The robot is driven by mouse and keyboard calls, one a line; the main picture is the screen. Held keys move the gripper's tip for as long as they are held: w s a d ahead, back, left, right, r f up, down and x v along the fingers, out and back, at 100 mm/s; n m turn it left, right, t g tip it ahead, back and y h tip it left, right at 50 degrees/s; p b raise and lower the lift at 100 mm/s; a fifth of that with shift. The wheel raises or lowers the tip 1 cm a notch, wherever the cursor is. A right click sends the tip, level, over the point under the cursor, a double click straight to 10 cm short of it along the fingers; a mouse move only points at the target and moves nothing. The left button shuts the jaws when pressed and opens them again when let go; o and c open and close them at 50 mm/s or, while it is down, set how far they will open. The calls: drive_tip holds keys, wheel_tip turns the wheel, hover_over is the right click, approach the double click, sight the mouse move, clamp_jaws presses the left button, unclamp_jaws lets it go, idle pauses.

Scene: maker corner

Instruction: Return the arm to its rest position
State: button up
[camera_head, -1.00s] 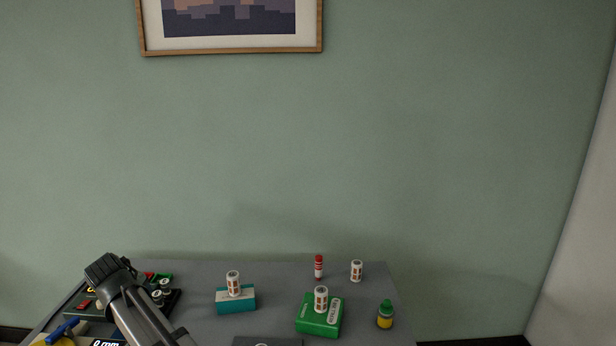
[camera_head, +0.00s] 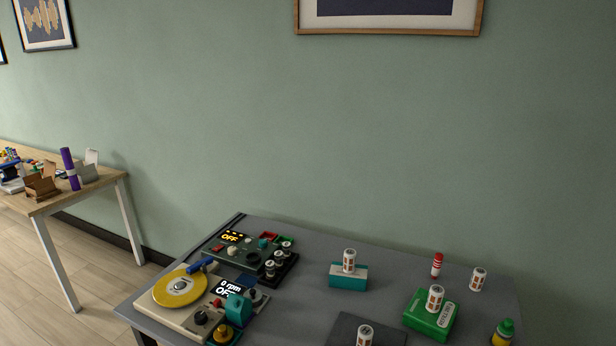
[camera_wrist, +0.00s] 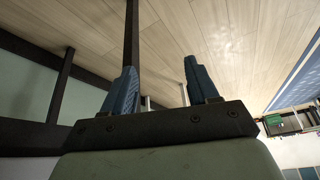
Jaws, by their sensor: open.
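My gripper (camera_wrist: 160,88) shows in the wrist view with its two blue ribbed fingers apart and nothing between them. Beyond the fingers are the pale wood floor (camera_wrist: 225,40) and dark table legs or bars. My gripper and arm do not show in the head view now, so where they are over the table cannot be told from there.
The grey table (camera_head: 300,290) holds a turntable device (camera_head: 180,287), a green control box (camera_head: 245,250), a teal box (camera_head: 348,277), a green box (camera_head: 430,318), several small labelled cylinders and a yellow-green bottle (camera_head: 503,333). A wooden table (camera_head: 75,198) stands at left.

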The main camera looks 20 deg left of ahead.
drive_tip(key=w+d+f+m+h, duration=0.1)
drive_tip(key=w+d+f+h, duration=0.1)
drive_tip(key=w+d+f, duration=0.75)
drive_tip(key=w+d+f+m+h, duration=0.1)
drive_tip(key=w+d+f, duration=0.5)
drive_tip(key=d+f, duration=0.55)
drive_tip(key=w+d+f+m+h, duration=0.1)
drive_tip(key=w+d+f, duration=0.1)
drive_tip(key=d, duration=0.7)
drive_tip(key=w+d+f+h, duration=0.1)
drive_tip(key=w+d+f, duration=0.15)
drive_tip(key=d, duration=0.65)
drive_tip(key=w+d+f+m+h, duration=0.1)
drive_tip(key=w+d+f, duration=0.15)
drive_tip(key=d, duration=0.65)
drive_tip(key=s+d+f+m+g+h, duration=0.1)
drive_tip(key=s+d+m+g, duration=0.15)
drive_tip(key=d, duration=0.85)
drive_tip(key=s+d+m+g+h, duration=0.1)
drive_tip(key=s+d, duration=0.2)
drive_tip(key=d, duration=0.8)
drive_tip(key=s+d+r+m+g+y, duration=0.1)
drive_tip(key=s+d+r+m+g, duration=0.1)
drive_tip(key=s+d, duration=0.4)
drive_tip(key=s+d+r+m+g+y, duration=0.2)
drive_tip(key=s+d+m, duration=0.2)
drive_tip(key=s+d, duration=0.2)
drive_tip(key=shift+s+r+g, duration=0.35)
drive_tip(key=shift+s+r, duration=0.05)
drive_tip(key=shift+s, duration=0.4)
